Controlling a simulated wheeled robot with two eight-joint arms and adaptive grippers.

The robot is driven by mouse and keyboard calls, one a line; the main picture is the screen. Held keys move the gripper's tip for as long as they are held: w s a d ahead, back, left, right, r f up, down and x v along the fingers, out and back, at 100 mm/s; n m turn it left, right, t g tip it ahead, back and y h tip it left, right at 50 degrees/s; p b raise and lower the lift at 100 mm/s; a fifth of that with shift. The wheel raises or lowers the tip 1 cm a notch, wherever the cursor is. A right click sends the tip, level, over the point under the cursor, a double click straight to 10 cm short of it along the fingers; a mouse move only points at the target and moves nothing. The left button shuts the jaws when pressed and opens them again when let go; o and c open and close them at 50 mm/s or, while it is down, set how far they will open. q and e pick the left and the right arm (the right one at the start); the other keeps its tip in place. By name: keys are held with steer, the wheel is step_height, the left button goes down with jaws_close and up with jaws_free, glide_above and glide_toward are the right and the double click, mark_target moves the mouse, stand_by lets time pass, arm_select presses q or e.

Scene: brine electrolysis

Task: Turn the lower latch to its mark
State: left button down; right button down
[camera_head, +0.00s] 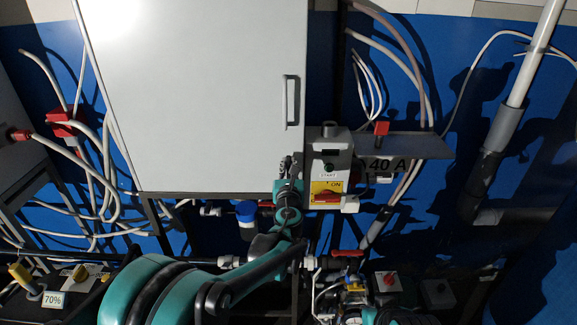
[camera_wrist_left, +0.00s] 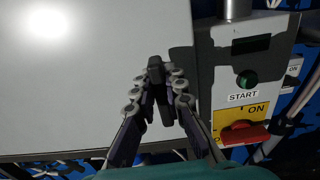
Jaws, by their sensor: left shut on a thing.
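The lower latch (camera_wrist_left: 155,68) is a small dark knob at the lower right edge of the large light-grey cabinet door (camera_head: 200,90). My left gripper (camera_wrist_left: 158,88) is shut on it, with one finger on each side. In the head view my left gripper (camera_head: 290,168) reaches the door's lower right corner, and its fingers and wrist mostly hide the latch. I cannot make out the latch's mark. The door lies flat against the cabinet and has a vertical handle (camera_head: 290,101).
Close right of the latch stands a grey control box (camera_head: 329,145) with a green START button (camera_wrist_left: 247,79) and a red switch on a yellow ON plate (camera_head: 327,187). A shelf (camera_head: 420,146) juts out beside it. Cables and pipes run along the blue wall.

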arm_select(q)
steer(key=shift+n, duration=0.3)
steer(key=n, duration=0.2)
steer(key=n+b, duration=0.1)
steer(key=shift+a+f+n, duration=0.1)
steer(key=shift+a+n, duration=0.15)
steer(key=shift+n, duration=0.15)
steer(key=n+b, duration=0.1)
steer(key=n, duration=0.7)
steer(key=f+n+b, duration=0.1)
steer(key=n, duration=0.4)
steer(key=shift+a+b, duration=0.3)
steer(key=shift+a, duration=0.05)
steer(key=shift+n, duration=0.3)
steer(key=c, duration=1.6)
jaws_free()
steer(key=shift+o, duration=0.2)
